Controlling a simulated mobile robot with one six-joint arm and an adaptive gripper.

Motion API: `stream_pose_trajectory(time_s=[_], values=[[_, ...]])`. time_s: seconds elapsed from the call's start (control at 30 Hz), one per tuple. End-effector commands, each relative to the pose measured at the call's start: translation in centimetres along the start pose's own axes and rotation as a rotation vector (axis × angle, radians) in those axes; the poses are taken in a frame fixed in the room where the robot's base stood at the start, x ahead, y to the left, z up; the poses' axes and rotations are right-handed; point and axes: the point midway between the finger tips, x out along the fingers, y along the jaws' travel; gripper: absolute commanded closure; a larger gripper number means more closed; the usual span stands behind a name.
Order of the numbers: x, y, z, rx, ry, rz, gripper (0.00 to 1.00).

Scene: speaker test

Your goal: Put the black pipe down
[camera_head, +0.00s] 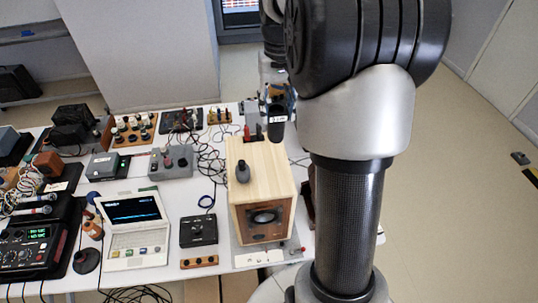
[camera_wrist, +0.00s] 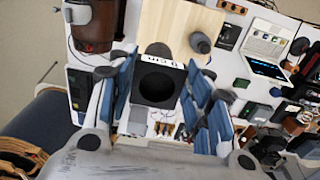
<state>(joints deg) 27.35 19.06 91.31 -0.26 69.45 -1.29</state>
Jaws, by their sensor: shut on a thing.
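The black pipe (camera_head: 277,129) carries a white label near its upper end and hangs upright below my gripper (camera_head: 279,97), by the back right corner of the wooden speaker box (camera_head: 262,170). In the wrist view I look into the round dark opening of the pipe (camera_wrist: 157,85); its label ends in "cm". My gripper's blue fingers (camera_wrist: 160,97) are shut on it from both sides. The speaker box's pale top (camera_wrist: 180,22) lies just beyond the pipe. The pipe's lower end is hard to see, so I cannot tell whether it touches anything.
A dark knob-like object (camera_head: 243,172) stands on the speaker box. The white table (camera_head: 140,180) is crowded with a laptop (camera_head: 135,226), a black box (camera_head: 198,230), a grey box with posts (camera_head: 171,161) and loose cables. My arm hides the table's right side.

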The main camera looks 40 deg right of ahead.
Motion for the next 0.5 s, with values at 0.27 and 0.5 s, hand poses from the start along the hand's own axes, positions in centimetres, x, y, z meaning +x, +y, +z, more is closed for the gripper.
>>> stream_pose_trajectory(time_s=[0.27,0.5], values=[[7.9,-0.1,0.2,0.001,-0.007,-0.001,0.81],[11.7,-0.1,0.1,0.001,-0.003,-0.001,0.81]])
